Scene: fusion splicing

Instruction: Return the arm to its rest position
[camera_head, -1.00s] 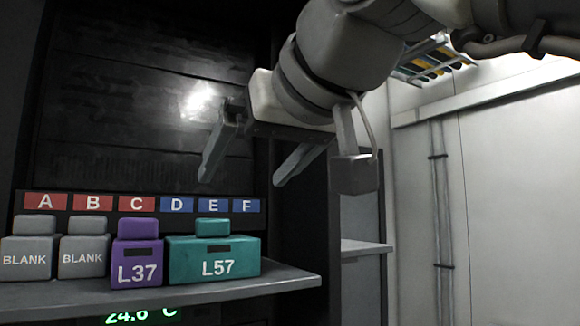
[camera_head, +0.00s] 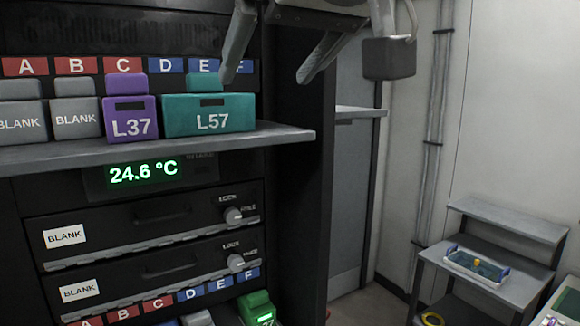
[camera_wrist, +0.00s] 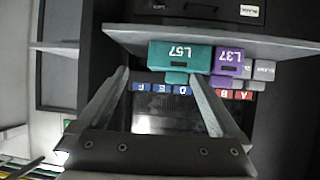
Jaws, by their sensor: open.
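My gripper (camera_head: 272,70) is at the top of the head view, in front of the rack and to the upper right of the teal L57 module. Its two fingers are spread apart with nothing between them. In the wrist view, which looks upside down, the open fingers (camera_wrist: 165,98) frame the area by the L57 module (camera_wrist: 181,56). Whether a fingertip touches the module cannot be told. Most of my arm is out of the head view.
A shelf (camera_head: 230,142) holds the teal L57 module (camera_head: 208,115), the purple L37 module (camera_head: 130,118) and grey BLANK modules (camera_head: 76,119). Below are a 24.6 °C display (camera_head: 143,172) and BLANK drawers (camera_head: 150,216). A grey bench (camera_head: 500,262) with a tray (camera_head: 476,268) stands at right.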

